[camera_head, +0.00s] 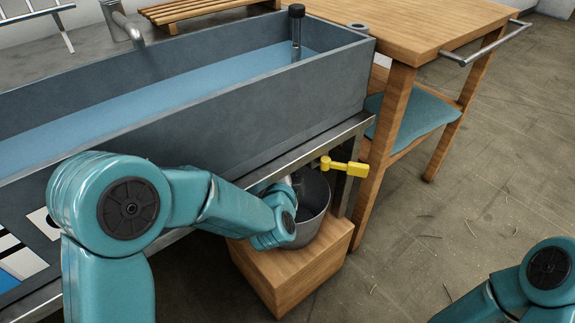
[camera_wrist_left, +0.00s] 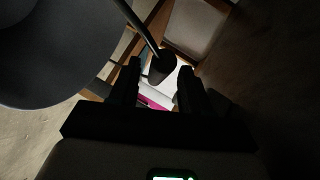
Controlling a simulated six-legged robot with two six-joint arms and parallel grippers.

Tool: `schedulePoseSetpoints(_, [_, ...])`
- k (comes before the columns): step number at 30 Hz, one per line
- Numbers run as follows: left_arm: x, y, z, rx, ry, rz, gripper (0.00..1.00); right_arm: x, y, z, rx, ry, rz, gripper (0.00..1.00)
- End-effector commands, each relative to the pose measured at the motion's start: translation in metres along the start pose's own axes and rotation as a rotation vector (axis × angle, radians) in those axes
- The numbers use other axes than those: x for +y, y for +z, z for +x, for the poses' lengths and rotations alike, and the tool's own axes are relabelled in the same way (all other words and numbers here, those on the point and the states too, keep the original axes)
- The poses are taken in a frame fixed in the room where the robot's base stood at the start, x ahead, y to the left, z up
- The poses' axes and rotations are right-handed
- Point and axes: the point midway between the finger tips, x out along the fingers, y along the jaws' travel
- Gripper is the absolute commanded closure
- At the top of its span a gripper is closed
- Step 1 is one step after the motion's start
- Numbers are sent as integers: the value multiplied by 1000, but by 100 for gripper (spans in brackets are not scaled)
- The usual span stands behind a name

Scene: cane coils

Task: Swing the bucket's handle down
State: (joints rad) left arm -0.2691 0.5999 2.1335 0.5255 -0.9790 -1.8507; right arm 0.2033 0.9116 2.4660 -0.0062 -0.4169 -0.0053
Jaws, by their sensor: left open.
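A grey metal bucket (camera_head: 317,207) stands on a wooden block under the trough's right end. In the left wrist view a large dark rounded surface at upper left looks like the bucket's side (camera_wrist_left: 55,50). A thin rod, apparently the bucket's handle (camera_wrist_left: 138,25), runs down to a dark thick part between my left gripper's fingers. My left gripper (camera_wrist_left: 158,85) is open, with a finger on either side of that part; contact cannot be told. In the head view my left arm hides this gripper and the handle. My right gripper is out of view; only its arm shows.
The wooden block (camera_head: 290,277) is below the bucket. A grey trough (camera_head: 200,130) of water stands above, with a yellow tap lever (camera_head: 345,166) at its right end. The floor there is clear.

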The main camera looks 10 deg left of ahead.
Motion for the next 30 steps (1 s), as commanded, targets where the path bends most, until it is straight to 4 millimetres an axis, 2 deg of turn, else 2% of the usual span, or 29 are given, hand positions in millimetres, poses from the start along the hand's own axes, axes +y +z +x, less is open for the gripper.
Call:
schedulePoseSetpoints(13, [2,-1,-3,-1,0,0,53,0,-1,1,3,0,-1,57])
schedulePoseSetpoints(14, [2,-1,-3,-1,0,0,56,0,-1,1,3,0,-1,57])
schedulePoseSetpoints(15, [2,-1,-3,-1,0,0,69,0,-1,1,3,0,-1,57])
schedulePoseSetpoints(18, [2,-1,-3,-1,0,0,100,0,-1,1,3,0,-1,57])
schedulePoseSetpoints(30, [3,-2,-2,0,2,0,100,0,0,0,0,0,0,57])
